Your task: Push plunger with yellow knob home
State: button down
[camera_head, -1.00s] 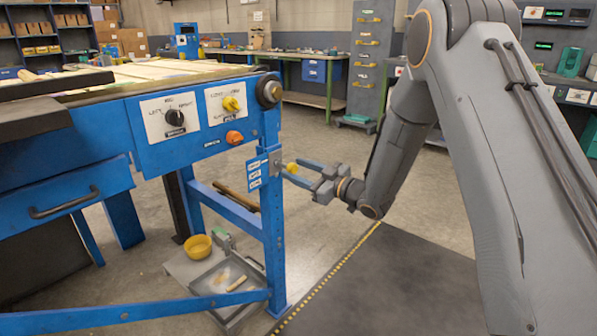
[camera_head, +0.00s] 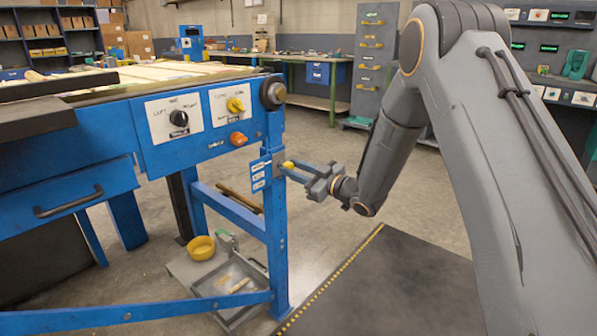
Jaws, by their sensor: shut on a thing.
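The plunger's yellow knob (camera_head: 289,165) sticks out to the right of a small grey bracket (camera_head: 276,163) on the blue front post, close to it. My gripper (camera_head: 287,170) reaches in from the right and is shut on the yellow knob, with its fingers on either side. The fingertips lie near the bracket. The plunger's rod is too small or hidden to make out between knob and bracket.
A panel above holds a black dial (camera_head: 179,118), a yellow dial (camera_head: 235,105) and an orange button (camera_head: 238,139). A label plate (camera_head: 258,175) sits left of the bracket. Floor to the right is clear.

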jog(key=shift+a+r, duration=0.1)
jog(key=shift+a, duration=0.05)
jog(key=c, duration=1.4)
grip_release()
jog(key=shift+a, duration=0.15)
jog(key=shift+w, duration=0.1)
jog(key=shift+d, duration=0.2)
jog(key=shift+d, duration=0.2)
jog(key=v, duration=0.7)
jog(key=shift+s+d+p, duration=0.1)
jog(key=shift+s+p, duration=0.2)
jog(key=shift+p, duration=0.1)
